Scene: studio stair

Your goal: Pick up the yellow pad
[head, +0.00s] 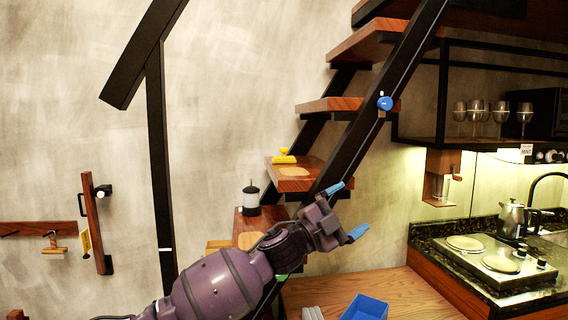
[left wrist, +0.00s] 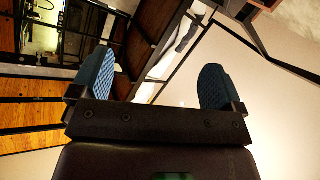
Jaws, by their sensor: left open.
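A small yellow object (head: 284,159), which looks like the yellow pad, lies on a wooden stair tread (head: 297,176) left of the black stringer in the head view. A smaller yellow piece shows on top of it. My left gripper (head: 346,210) is open and empty, with blue fingertips apart. In the picture it is right of and below the yellow object, in front of the stringer, not touching the object. In the left wrist view the open gripper (left wrist: 157,82) has nothing between its fingers, and I cannot make out the pad there. My right gripper is not in view.
The black stair stringer (head: 372,120) carries a blue knob (head: 385,103). A blue bin (head: 366,308) sits on the wooden surface below. A hot plate (head: 492,258) and metal pot (head: 512,219) are on the right counter.

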